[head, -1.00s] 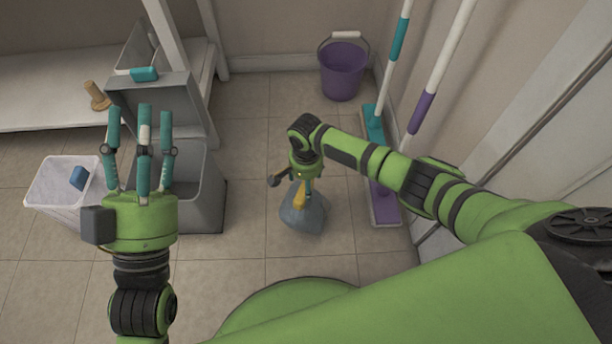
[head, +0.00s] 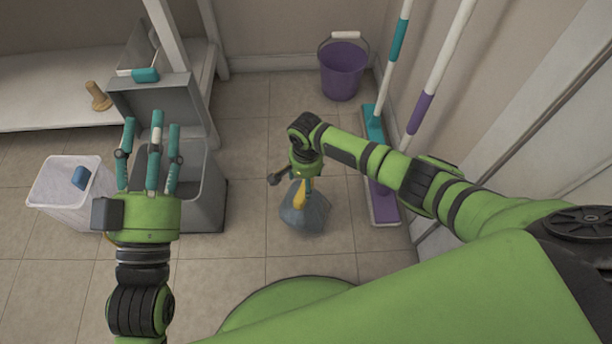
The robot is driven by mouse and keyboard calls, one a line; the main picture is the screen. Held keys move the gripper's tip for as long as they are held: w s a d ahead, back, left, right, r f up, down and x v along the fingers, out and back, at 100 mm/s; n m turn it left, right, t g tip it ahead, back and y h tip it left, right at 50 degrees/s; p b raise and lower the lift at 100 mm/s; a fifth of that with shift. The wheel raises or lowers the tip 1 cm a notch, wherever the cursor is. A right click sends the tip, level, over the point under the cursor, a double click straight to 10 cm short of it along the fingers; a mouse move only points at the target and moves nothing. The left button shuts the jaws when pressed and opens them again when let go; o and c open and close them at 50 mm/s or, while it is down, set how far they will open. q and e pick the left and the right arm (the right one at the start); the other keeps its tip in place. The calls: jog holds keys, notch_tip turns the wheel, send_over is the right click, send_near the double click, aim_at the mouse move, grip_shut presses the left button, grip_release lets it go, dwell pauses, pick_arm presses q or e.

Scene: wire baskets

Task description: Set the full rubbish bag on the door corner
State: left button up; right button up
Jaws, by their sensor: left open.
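The full rubbish bag (head: 304,212) is a grey-blue sack with a yellow neck, low over the tiled floor in the middle of the head view. My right gripper (head: 299,188) is directly above it, with its fingers around the neck. The fingers are small and partly hidden, so their grip is unclear, and I cannot tell whether the bag touches the floor. My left gripper (head: 150,124) is open and empty, fingers pointing away, in front of the grey pedal bin. A pale door or its frame (head: 510,140) runs along the right side.
A purple bucket (head: 343,72) is at the back. Two mops, one with a purple head (head: 384,208), lean at the right wall.

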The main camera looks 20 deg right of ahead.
pick_arm(q)
jog(key=shift+w+a+f+g+y+p, duration=0.1)
jog(key=shift+w+f+g+y, duration=0.1)
jog(key=shift+f+g, duration=0.25)
jog(key=shift+w+a+f+g+y+p, duration=0.15)
jog(key=shift+w+f+g, duration=0.05)
jog(key=shift+f, duration=0.45)
jog(key=shift+w+a+f+g+y+p, duration=0.1)
jog(key=shift+w+f+g+y, duration=0.1)
jog(key=shift+f+g, duration=0.25)
pick_arm(e)
jog(key=shift+r, duration=0.35)
pick_arm(q)
jog(key=shift+f, duration=0.1)
jog(key=shift+s, duration=0.1)
pick_arm(e)
jog(key=shift+s+a, duration=0.1)
